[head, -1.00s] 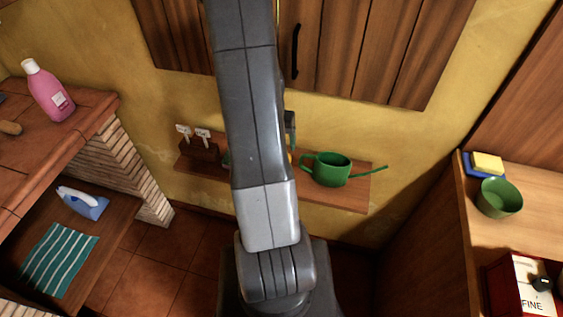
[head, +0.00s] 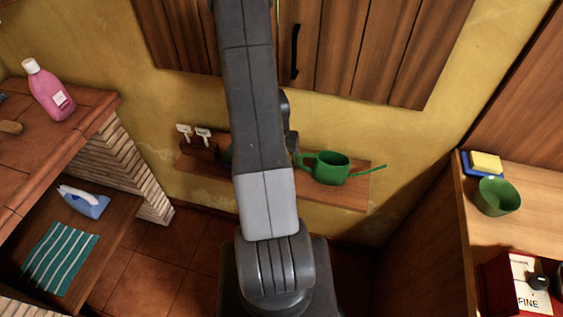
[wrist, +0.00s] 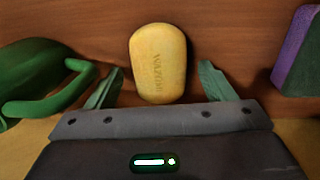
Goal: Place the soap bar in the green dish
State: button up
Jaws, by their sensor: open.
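The soap bar (wrist: 158,50) is yellow, rounded and stamped with letters. In the wrist view it lies on a brown wooden surface, straight ahead of my gripper (wrist: 160,84). My gripper is open, with one green fingertip to each side of the bar's lower part and a gap on both sides. I cannot tell how far the fingers reach down around it. In the head view my arm hides the soap bar and the fingertips. A green round dish (head: 496,197), deep like a bowl, stands on the right counter, away from my gripper.
A green watering can (head: 327,168) stands on the wall shelf (head: 345,195); it also shows left of my gripper in the wrist view (wrist: 38,80). A purple and green block (wrist: 299,50) is at right there. A yellow sponge (head: 486,161) lies behind the dish.

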jog(key=shift+c, duration=0.3)
jog(key=c, duration=1.1)
jog(key=shift+c, duration=0.2)
jog(key=shift+r, duration=0.2)
jog(key=shift+s+r, duration=0.1)
jog(key=r, duration=0.4)
jog(key=r+b, duration=0.1)
jog(key=r, duration=0.1)
jog(key=shift+s+a+r, duration=0.15)
jog(key=shift+s+r, duration=0.1)
jog(key=shift+r, duration=0.05)
jog(key=s+a+b, duration=0.1)
jog(key=s+a, duration=0.2)
jog(key=s, duration=0.6)
jog(key=s+a+b, duration=0.2)
jog(key=s+a, duration=0.1)
jog(key=s, duration=0.6)
jog(key=shift+s, duration=0.15)
